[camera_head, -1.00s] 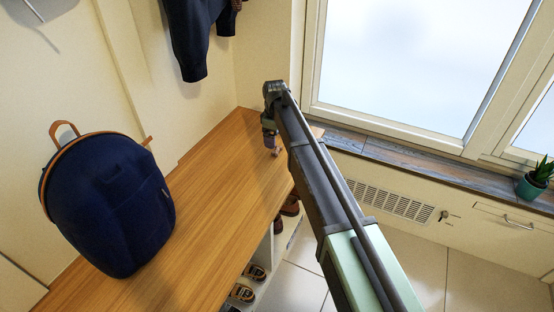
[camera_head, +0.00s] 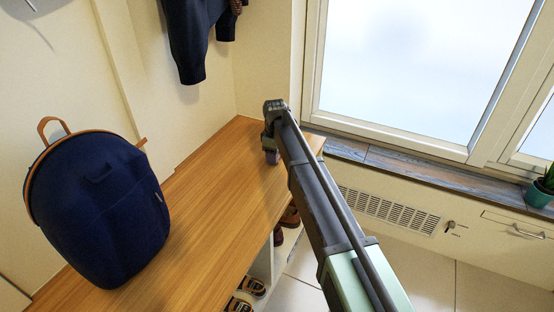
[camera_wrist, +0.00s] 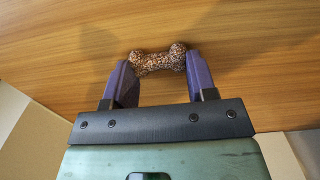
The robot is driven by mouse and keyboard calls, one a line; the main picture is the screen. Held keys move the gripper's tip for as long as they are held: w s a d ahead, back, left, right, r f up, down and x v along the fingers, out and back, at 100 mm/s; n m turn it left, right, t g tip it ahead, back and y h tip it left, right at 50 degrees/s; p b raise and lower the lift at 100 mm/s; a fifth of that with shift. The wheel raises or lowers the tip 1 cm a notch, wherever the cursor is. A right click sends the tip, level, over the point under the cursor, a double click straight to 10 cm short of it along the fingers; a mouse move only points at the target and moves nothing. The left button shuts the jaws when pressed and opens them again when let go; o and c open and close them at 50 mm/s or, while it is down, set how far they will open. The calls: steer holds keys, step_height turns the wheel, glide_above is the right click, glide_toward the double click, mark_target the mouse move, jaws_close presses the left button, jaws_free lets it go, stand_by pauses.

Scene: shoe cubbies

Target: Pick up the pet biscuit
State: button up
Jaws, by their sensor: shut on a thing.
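The pet biscuit (camera_wrist: 158,61) is bone-shaped, brown and speckled. In the wrist view it lies between the two purple fingers of my gripper (camera_wrist: 160,78), with one finger against each end. My gripper is shut on it over the wooden bench top (camera_wrist: 75,45). In the head view my gripper (camera_head: 271,157) is low at the far end of the bench (camera_head: 215,185). The biscuit cannot be made out there. I cannot tell whether it touches the wood.
A dark blue backpack (camera_head: 105,215) stands on the bench at the left. A dark garment (camera_head: 190,45) hangs above the far end. Shoes (camera_head: 250,287) sit in the cubbies below. A window sill with a potted plant (camera_head: 541,188) is at the right. The bench middle is clear.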

steer(key=shift+r, duration=0.1)
step_height(320, 180, up, 20)
steer(key=p, duration=2)
